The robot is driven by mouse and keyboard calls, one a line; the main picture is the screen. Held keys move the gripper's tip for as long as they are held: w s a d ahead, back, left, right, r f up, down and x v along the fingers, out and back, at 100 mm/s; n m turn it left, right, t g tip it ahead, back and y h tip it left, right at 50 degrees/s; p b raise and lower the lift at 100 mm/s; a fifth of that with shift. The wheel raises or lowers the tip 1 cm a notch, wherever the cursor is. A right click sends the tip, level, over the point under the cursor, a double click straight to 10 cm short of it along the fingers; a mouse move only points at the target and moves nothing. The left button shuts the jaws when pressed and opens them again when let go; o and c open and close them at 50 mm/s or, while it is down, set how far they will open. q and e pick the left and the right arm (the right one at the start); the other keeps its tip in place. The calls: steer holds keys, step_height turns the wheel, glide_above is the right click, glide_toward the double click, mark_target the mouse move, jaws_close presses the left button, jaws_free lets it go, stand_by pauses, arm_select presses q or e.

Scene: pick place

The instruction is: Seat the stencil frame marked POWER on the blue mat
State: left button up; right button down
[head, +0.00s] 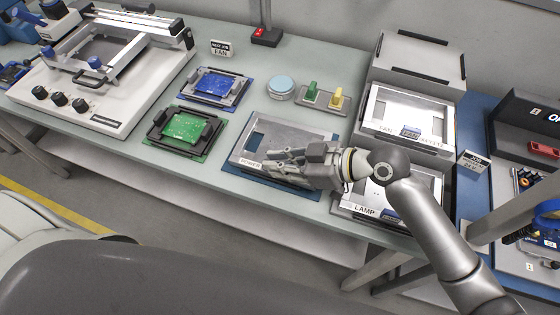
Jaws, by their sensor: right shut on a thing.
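The stencil frame marked POWER (238,155) is a silver rectangular frame with its label on the near edge. It lies flat over the blue mat (312,195), whose blue edge shows along the near side. I cannot tell whether the frame touches the mat fully. My right gripper (272,157) reaches in from the right and is shut on the frame near its front edge. The gripper and wrist hide the frame's right part. My left gripper is not in view.
A rack at right holds frames marked FAN (386,126) and LAMP (365,210). Blue (214,84) and green (182,127) boards stand left of the mat. A round tin (281,84) and a stamp tray (325,103) stand behind. A printer (105,75) fills the left.

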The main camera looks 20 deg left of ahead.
steer(key=c, duration=1.4)
jaws_free()
steer(key=c, duration=0.4)
steer(key=shift+o, duration=0.2)
steer(key=shift+r, duration=0.1)
steer(key=shift+r+p, duration=2.85)
steer(key=shift+r, duration=0.6)
